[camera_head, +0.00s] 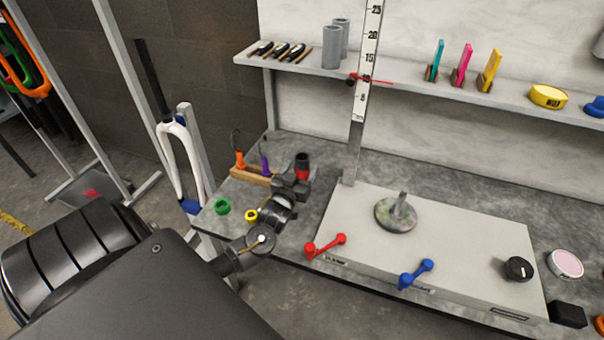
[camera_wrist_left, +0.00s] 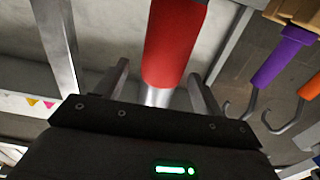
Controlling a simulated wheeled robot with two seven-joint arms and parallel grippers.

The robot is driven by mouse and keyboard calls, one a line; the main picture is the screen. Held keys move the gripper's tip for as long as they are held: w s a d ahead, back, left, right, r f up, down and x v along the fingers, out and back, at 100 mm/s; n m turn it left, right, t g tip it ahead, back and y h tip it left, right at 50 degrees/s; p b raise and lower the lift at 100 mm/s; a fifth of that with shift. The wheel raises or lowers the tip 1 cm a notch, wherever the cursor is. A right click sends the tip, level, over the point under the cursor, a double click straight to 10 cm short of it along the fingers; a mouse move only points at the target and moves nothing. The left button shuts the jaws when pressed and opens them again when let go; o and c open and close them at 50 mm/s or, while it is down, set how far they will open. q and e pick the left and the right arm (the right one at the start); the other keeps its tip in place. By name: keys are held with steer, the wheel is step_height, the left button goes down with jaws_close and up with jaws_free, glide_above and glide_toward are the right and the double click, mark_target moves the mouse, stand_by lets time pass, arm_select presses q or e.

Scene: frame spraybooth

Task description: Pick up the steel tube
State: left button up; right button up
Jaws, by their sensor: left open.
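A tube with a red body, a dark top and a bare shiny metal section stands at the left end of the bench (camera_head: 302,165). In the left wrist view the red tube (camera_wrist_left: 173,45) rises between the two fingers, its metal part low between them. My left gripper (camera_head: 295,182) is open, with one finger on each side of the tube. A gap shows beside the fingers; contact cannot be made out. The tube's lower end is hidden behind the gripper. My right gripper is not in view.
A wooden rack with orange and purple hooked tools (camera_head: 263,164) stands close left of the tube. Green (camera_head: 222,207) and yellow (camera_head: 251,215) rings lie near my wrist. A pale box (camera_head: 450,235) with red and blue handles lies right. Two grey cylinders (camera_head: 332,48) stand on the shelf.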

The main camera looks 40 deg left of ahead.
arm_select(q)
steer(key=shift+x, duration=0.95)
steer(key=c, duration=1.5)
